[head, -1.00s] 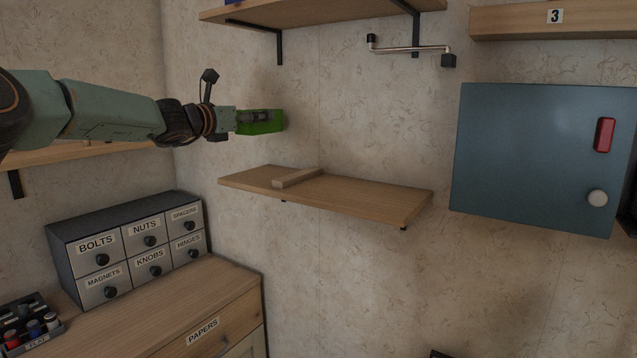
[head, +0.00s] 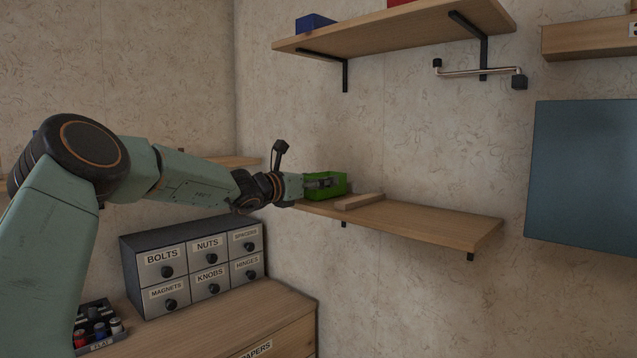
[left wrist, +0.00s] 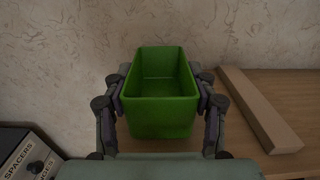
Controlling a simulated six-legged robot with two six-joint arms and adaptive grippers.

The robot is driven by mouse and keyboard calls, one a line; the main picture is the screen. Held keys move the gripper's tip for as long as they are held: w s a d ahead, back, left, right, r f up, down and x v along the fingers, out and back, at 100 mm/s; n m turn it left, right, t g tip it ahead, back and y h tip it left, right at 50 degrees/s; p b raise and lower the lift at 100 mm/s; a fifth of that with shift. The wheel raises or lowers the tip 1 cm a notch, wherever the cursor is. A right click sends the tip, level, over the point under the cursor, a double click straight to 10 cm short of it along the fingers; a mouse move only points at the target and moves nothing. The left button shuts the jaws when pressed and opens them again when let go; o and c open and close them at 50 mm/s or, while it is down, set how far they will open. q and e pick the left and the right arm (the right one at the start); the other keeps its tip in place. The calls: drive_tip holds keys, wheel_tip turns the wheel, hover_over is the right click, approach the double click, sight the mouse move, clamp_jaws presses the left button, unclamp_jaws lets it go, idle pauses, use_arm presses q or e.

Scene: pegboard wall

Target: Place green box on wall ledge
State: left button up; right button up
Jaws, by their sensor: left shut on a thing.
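The green box (head: 327,185) is an open-topped bin at the left end of the wooden wall ledge (head: 430,222). My left gripper (head: 318,182) is shut on it, and in the left wrist view the fingers clasp its two sides (left wrist: 160,100). The box is upright and looks empty. It is over or at the ledge's left end; I cannot tell whether its base touches the wood. A wooden strip (head: 359,201) lies across the ledge just right of the box, and also shows in the left wrist view (left wrist: 256,108). My right gripper is out of view.
An upper shelf (head: 400,32) holds a blue box (head: 315,23) and a red thing. A metal rail (head: 478,72) hangs below it. A blue-grey cabinet (head: 585,175) is at right. A drawer unit (head: 192,268) stands below on the counter. The ledge right of the strip is clear.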

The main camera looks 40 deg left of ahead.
use_arm(q)
drive_tip(key=o, duration=0.8)
drive_tip(key=shift+a+f, duration=0.1)
drive_tip(key=o, duration=0.3)
drive_tip(key=shift+s+a, duration=0.15)
drive_tip(key=shift+s, duration=0.05)
drive_tip(key=shift+o, duration=0.4)
drive_tip(key=shift+w, duration=0.1)
drive_tip(key=shift+w+d, duration=0.1)
drive_tip(key=shift+d, duration=0.1)
drive_tip(key=shift+a, duration=0.15)
